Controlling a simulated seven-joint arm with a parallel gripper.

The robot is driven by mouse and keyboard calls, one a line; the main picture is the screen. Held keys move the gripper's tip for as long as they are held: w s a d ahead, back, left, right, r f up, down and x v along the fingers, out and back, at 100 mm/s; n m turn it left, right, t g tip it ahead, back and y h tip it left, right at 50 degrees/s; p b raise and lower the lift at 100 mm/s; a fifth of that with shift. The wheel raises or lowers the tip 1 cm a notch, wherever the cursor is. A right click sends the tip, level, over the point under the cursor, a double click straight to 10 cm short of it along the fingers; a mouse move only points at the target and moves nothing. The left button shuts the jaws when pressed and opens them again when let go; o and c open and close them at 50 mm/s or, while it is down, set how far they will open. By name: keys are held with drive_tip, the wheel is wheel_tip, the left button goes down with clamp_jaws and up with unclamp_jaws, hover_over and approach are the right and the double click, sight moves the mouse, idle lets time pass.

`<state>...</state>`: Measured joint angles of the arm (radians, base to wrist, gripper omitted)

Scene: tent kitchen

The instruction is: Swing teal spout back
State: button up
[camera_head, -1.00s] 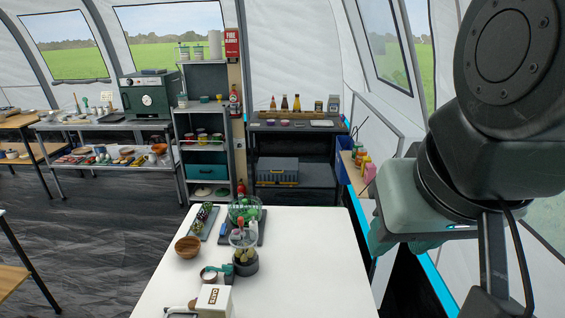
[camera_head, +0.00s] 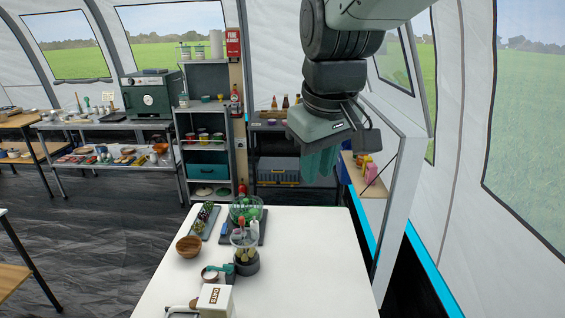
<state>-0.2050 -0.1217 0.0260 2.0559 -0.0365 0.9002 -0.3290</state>
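A small teal piece (camera_head: 229,268), which looks like the spout, shows near the middle of the white table (camera_head: 310,260). It lies between a small metal-rimmed cup (camera_head: 210,273) and the dark base (camera_head: 246,266) of a clear container (camera_head: 244,240). It is too small to tell which way it points or what it joins. My gripper (camera_head: 319,165) hangs above the table's far right part, fingers pointing down, well apart from the teal piece. Nothing shows held in it. The finger gap is not clear from this angle.
A box marked OATS (camera_head: 214,300) stands at the near edge. A wooden bowl (camera_head: 188,246), a green tray (camera_head: 205,221) and a green-filled clear bowl (camera_head: 246,208) are on the left half. The table's right half is clear. Shelves (camera_head: 207,150) stand behind.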

drive_tip(key=w+a+f+n+g, duration=0.1)
drive_tip(key=w+a+f+n, duration=0.2)
drive_tip(key=w+a+f, duration=0.3)
drive_tip(key=n+g, duration=0.3)
drive_tip(key=n, duration=0.4)
hover_over(228, 265)
wheel_tip(228, 265, down, 21)
wheel_tip(228, 265, down, 11)
drive_tip(key=shift+f, duration=0.1)
clamp_jaws()
